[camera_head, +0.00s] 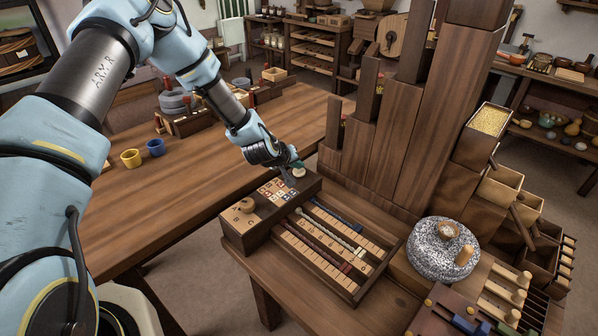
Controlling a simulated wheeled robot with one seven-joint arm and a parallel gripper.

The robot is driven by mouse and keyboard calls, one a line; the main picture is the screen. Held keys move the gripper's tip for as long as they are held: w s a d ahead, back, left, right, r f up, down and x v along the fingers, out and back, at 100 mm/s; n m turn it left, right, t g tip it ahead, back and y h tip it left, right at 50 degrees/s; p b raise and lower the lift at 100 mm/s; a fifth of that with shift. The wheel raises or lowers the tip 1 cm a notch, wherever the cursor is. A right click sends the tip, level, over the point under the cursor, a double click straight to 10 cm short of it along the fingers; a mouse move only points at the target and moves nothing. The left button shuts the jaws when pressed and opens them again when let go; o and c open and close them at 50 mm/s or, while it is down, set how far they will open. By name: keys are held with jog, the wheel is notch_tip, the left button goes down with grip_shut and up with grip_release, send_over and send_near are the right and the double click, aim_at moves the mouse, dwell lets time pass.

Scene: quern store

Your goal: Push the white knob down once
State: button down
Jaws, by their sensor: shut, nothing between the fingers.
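The white knob (299,173) is small and round and stands on the far right end of a dark wooden box (243,232). My gripper (291,178) is over that end of the box, shut and empty, pointing down. Its fingertips are close beside the white knob on its left and partly overlap it in view. I cannot tell whether they touch it. A tan wooden knob (246,205) sits on the near left end of the same box. Small light tiles with coloured marks (276,190) lie on the box top between the two knobs.
A slotted tray (335,272) with beaded rods lies right of the box. A speckled round millstone (443,250) stands further right. Tall wooden columns (400,150) rise behind.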

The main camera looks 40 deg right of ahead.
aim_at(297, 173)
jog(key=shift+f+b, duration=0.75)
jog(key=shift+f, duration=0.1)
dwell(0.7)
jog(key=shift+r, duration=0.1)
dwell(0.4)
jog(key=shift+r+p, duration=0.7)
jog(key=shift+r, duration=0.45)
jog(key=shift+r, duration=0.15)
jog(key=shift+r+p, duration=1.35)
jog(key=shift+r, duration=1.05)
